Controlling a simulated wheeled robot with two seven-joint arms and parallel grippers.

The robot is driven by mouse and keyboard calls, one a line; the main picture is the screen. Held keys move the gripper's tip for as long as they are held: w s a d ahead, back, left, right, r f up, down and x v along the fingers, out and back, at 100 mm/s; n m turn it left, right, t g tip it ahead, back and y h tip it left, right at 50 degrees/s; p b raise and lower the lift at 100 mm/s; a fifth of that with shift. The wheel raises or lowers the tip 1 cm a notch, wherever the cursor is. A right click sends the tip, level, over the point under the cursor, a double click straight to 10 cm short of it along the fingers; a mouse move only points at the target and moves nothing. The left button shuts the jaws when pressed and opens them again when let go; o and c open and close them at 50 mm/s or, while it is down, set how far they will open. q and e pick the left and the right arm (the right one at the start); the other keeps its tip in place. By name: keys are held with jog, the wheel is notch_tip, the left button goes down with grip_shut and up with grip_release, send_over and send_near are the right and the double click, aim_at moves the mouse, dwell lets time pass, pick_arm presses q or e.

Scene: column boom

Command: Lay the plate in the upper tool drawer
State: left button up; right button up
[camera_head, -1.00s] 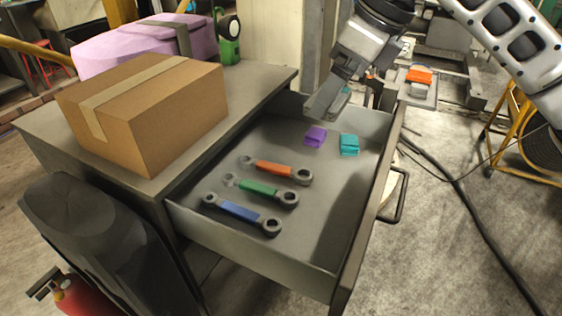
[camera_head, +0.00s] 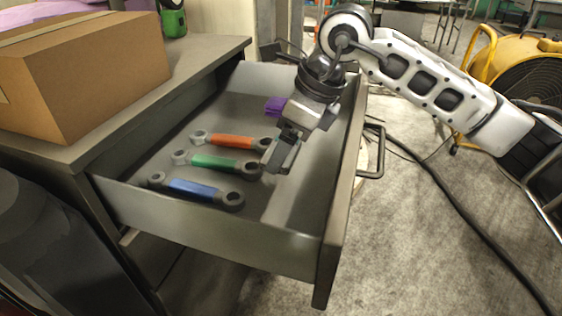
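The upper tool drawer (camera_head: 290,236) is pulled out from the grey cabinet. My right gripper (camera_head: 278,150) is inside the drawer's outline, pointing down, near the ring ends of the wrenches. A small flat grey piece, seemingly the plate (camera_head: 284,157), shows between its fingers; its outline is hard to separate from the grey fingers. I cannot tell whether it touches the drawer floor. Wrenches with orange (camera_head: 232,142), green (camera_head: 215,163) and blue (camera_head: 193,189) handles lie side by side at the left. A purple block (camera_head: 275,106) is behind my gripper. My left gripper is not in view.
A cardboard box (camera_head: 95,75) stands on the cabinet top (camera_head: 200,62). The drawer's front has a dark handle (camera_head: 375,150). Bare drawer floor shows right of the wrenches. A dark cable (camera_head: 440,180) runs across the concrete floor at the right.

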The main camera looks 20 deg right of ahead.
aim_at(292, 151)
notch_tip(292, 151, down, 4)
jog(key=shift+r, duration=0.25)
jog(key=shift+f, duration=0.3)
jog(key=shift+f+b, duration=0.1)
jog(key=shift+b, duration=0.25)
jog(key=o, duration=1.3)
jog(key=shift+r, duration=0.2)
jog(key=p+v, duration=0.1)
jog(key=v, duration=1)
jog(key=shift+s+d+r+p, duration=0.2)
jog(key=shift+d+r+p, duration=0.05)
jog(key=shift+r+p, duration=0.05)
